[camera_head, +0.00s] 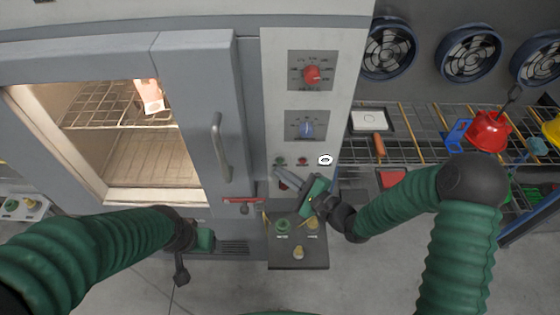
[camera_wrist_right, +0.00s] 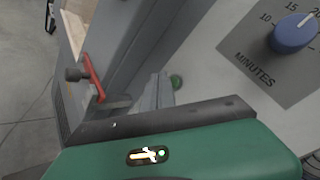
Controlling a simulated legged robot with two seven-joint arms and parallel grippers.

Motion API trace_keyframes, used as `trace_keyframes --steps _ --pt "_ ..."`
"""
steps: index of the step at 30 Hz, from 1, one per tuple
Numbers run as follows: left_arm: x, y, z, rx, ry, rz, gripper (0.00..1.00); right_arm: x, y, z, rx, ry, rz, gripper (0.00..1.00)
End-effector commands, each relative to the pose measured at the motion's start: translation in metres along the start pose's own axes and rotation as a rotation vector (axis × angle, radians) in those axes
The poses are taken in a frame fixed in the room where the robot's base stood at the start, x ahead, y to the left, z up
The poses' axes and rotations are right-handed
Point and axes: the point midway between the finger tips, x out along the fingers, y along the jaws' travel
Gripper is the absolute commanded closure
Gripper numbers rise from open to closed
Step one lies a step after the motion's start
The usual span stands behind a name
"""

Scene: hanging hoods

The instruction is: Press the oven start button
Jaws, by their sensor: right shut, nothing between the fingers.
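The oven (camera_head: 190,60) stands at the left with a lit window. Its control panel (camera_head: 270,100) carries a small green button (camera_head: 280,161), a small red button (camera_head: 303,161) and a red part mostly hidden behind my fingers. Which button is the start button I cannot tell. My right gripper (camera_head: 279,173) is shut and empty, its fingertips just below the green button. In the right wrist view the green button (camera_wrist_right: 176,81) shows right beside the fingertips (camera_wrist_right: 160,85); contact is unclear. My left gripper (camera_head: 182,272) is low in front of the oven, its fingers unclear.
A red knob (camera_head: 312,74) and a blue minutes knob (camera_head: 306,130) sit higher on the panel. A grey box (camera_head: 298,262) with green and yellow buttons juts out below. A door handle (camera_head: 220,147) and red latch (camera_head: 243,200) are left of the panel. Wire shelving stands right.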

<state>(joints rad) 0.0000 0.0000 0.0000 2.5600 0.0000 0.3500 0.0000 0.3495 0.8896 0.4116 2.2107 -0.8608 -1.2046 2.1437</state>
Motion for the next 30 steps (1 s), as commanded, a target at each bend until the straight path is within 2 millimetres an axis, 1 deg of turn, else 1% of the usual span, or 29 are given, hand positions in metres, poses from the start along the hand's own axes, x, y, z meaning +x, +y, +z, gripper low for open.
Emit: trace_keyframes --steps 10,17,30 --pt "-0.0002 0.0 -0.0001 0.0 0.0 0.0 0.28 0.0001 -0.0002 0.0 0.0 0.0 0.0 1.0" --pt "-0.0067 0.0 -0.0016 0.0 0.0 0.0 0.28 0.0043 -0.0051 -0.0016 0.001 0.0 0.0 1.0" --pt "-0.0063 0.0 -0.0015 0.0 0.0 0.0 0.28 0.0058 -0.0055 -0.0031 0.0 0.0 0.0 1.0"
